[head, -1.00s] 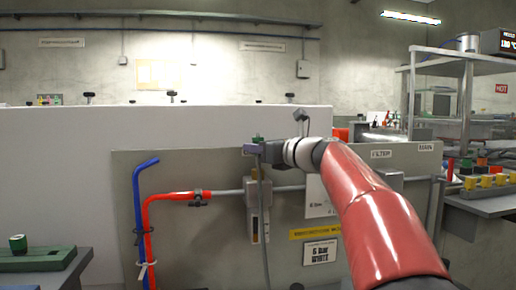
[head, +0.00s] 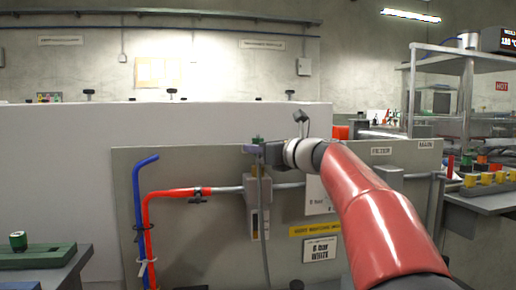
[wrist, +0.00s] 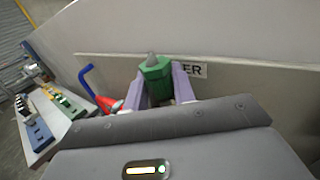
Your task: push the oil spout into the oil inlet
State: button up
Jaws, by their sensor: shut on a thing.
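My gripper (head: 257,149) is at the end of my red arm, in front of the grey panel near its top edge. Its purple fingers are shut on a green spout with a grey tip, the oil spout (wrist: 155,77), which points up in the wrist view. The green of the spout also shows in the head view (head: 257,140). A thin grey hose (head: 264,235) hangs below the gripper. I cannot make out the oil inlet for certain; a grey box with a gauge window (head: 252,192) is just below the gripper.
The grey panel (head: 180,240) carries a red pipe (head: 170,193), a blue pipe (head: 138,205) and a valve handle (head: 199,198). A bench with a green block (head: 40,258) stands at lower left. Another bench (head: 490,200) with several yellow parts is at right.

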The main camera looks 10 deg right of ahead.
jog(key=shift+f+b, duration=0.7)
jog(key=shift+f, duration=0.4)
jog(key=o, duration=1)
jog(key=shift+o, duration=0.2)
jog(key=shift+s, duration=0.1)
jog(key=v, duration=0.7)
jog(key=shift+s+d+b, duration=0.25)
jog(key=shift+d+b, duration=0.05)
jog(key=shift+b, duration=0.1)
